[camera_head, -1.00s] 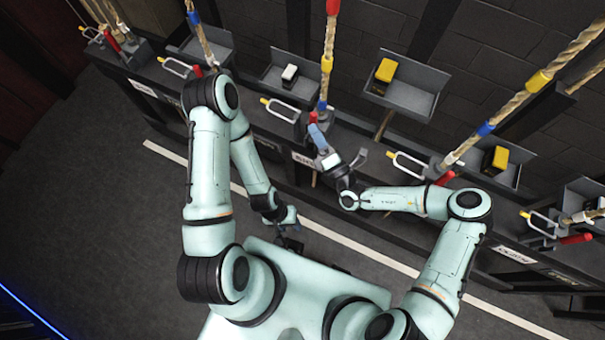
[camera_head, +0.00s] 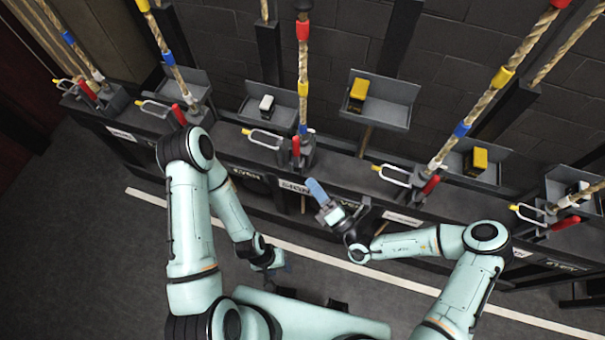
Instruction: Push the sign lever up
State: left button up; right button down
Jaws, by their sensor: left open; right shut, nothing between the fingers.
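The sign lever (camera_head: 296,149) is a red handle standing roughly upright at the foot of the rope above the label reading SIGN (camera_head: 295,187). A white and yellow loop (camera_head: 264,138) is to its left. My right gripper (camera_head: 313,186) is shut and empty. Its bluish tip is below and slightly right of the lever, apart from it in the picture and pointing up toward it. My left gripper (camera_head: 283,284) is low in front of the rail, far from the lever. It is open; its dark fingers are hard to make out.
Other red levers stand along the rail, one to the left (camera_head: 179,114) and one to the right (camera_head: 431,186). Ropes with coloured bands rise behind them. Trays hold a white block (camera_head: 267,104) and yellow blocks (camera_head: 359,94). Floor in front of the rail is clear.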

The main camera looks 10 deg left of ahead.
jog(key=shift+s+d, duration=1)
jog(key=shift+d, duration=0.05)
jog(key=s+a+f+n+g, duration=0.1)
jog(key=s+f+n+g, duration=0.2)
jog(key=s+n+g, duration=0.45)
jog(key=s+a+f+n+g, duration=0.2)
jog(key=s+f+n+g, duration=0.2)
jog(key=s+n+g, duration=0.4)
jog(key=s+d+f+n+g+h, duration=0.3)
jog(key=s+d+f+n+h, duration=0.25)
jog(key=s+f+n, duration=0.2)
jog(key=w+d+f+n+t+h, duration=0.2)
jog(key=d+f+n+h, duration=0.1)
jog(key=d+n, duration=0.3)
jog(key=w+d+f+n+t+h, duration=0.2)
jog(key=d+f+n+t+h, duration=0.1)
jog(key=d, duration=0.5)
jog(key=f+n+h, duration=0.1)
jog(key=n, duration=0.1)
jog(key=shift+w+f+n, duration=0.25)
jog(key=shift+n, duration=0.15)
